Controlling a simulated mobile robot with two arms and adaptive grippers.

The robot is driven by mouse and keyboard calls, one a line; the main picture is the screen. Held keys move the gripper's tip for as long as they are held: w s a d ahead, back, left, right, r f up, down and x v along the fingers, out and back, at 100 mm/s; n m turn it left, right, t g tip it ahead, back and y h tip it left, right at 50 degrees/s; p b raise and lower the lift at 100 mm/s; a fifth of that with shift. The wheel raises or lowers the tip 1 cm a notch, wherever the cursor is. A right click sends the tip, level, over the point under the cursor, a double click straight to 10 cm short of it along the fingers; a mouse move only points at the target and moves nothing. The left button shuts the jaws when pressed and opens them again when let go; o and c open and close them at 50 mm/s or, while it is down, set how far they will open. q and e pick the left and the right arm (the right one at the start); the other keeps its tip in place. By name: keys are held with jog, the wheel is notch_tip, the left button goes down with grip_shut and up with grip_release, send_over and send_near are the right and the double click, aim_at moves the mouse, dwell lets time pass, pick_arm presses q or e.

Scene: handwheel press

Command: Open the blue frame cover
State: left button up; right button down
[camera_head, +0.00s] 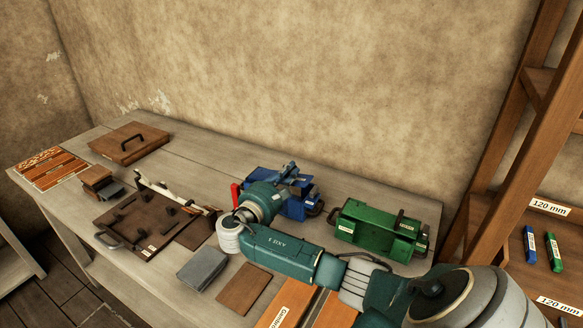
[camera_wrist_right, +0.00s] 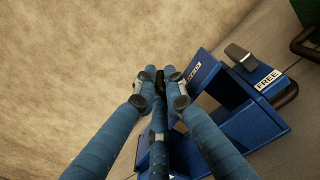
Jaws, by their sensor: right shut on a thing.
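The blue frame (camera_head: 297,208) stands on the bench behind my right forearm, partly hidden by it. In the right wrist view it is a blue block (camera_wrist_right: 250,125) with a "FREE" label and a dark side handle. A blue labelled panel (camera_wrist_right: 201,75), apparently the cover, stands tilted beside my fingers. My right gripper (camera_head: 289,171) is at the top of the blue frame. In the wrist view its fingertips (camera_wrist_right: 160,92) are closed around a small dark part, seemingly the cover's grip, largely hidden by the fingers. My left gripper is out of view.
A green frame (camera_head: 378,232) stands right of the blue one. A red lever (camera_head: 235,195) sticks up left of my wrist. A brown fixture board (camera_head: 135,222), a grey block (camera_head: 202,268) and a handled wooden cover (camera_head: 130,143) lie leftward. A wooden shelf (camera_head: 535,150) stands right.

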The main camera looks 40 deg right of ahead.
jog(key=shift+w+r+n+p, duration=0.2)
jog(key=shift+r+n+p, duration=0.1)
jog(key=shift+r+n, duration=0.15)
jog(key=c, duration=1.8)
grip_release()
jog(key=shift+c, duration=0.2)
jog(key=shift+a, duration=0.2)
jog(key=v, duration=1.2)
